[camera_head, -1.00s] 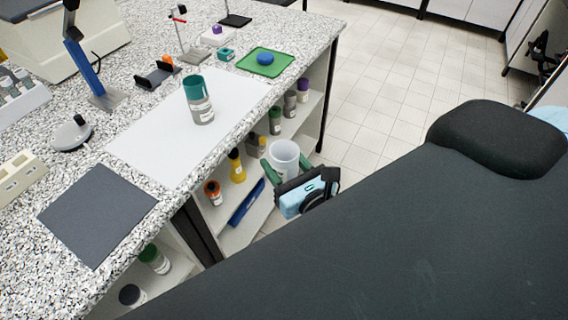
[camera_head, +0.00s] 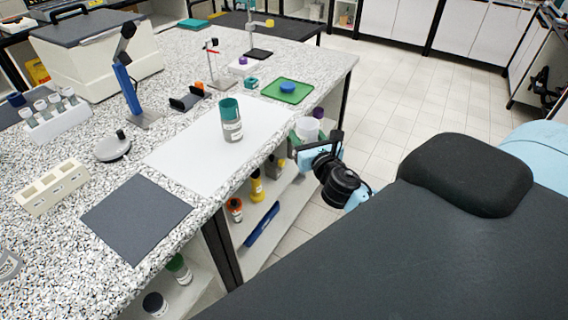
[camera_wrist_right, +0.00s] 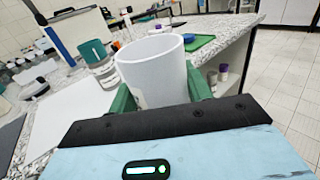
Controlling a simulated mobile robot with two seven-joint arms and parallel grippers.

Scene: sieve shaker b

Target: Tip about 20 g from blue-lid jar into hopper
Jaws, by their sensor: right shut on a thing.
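My right gripper (camera_head: 304,141) is shut on a white, lidless jar (camera_head: 307,129), beside the bench's right edge. In the right wrist view the jar (camera_wrist_right: 155,75) stands nearly upright between the green fingers; its contents are hidden. A blue lid (camera_head: 288,88) lies on a green mat (camera_head: 277,97) near the bench's right edge. A grey container with a teal upper part (camera_head: 229,107) stands on a white sheet (camera_head: 190,150); it also shows in the right wrist view (camera_wrist_right: 94,52). I cannot tell which thing is the hopper. My left gripper is not in view.
Shelves under the bench edge hold several capped jars and a blue bar (camera_head: 262,223). A dark mat (camera_head: 135,218) lies at the front. A blue stand (camera_head: 124,85) and a grey round device (camera_head: 113,147) stand left of the white sheet. The sheet is mostly clear.

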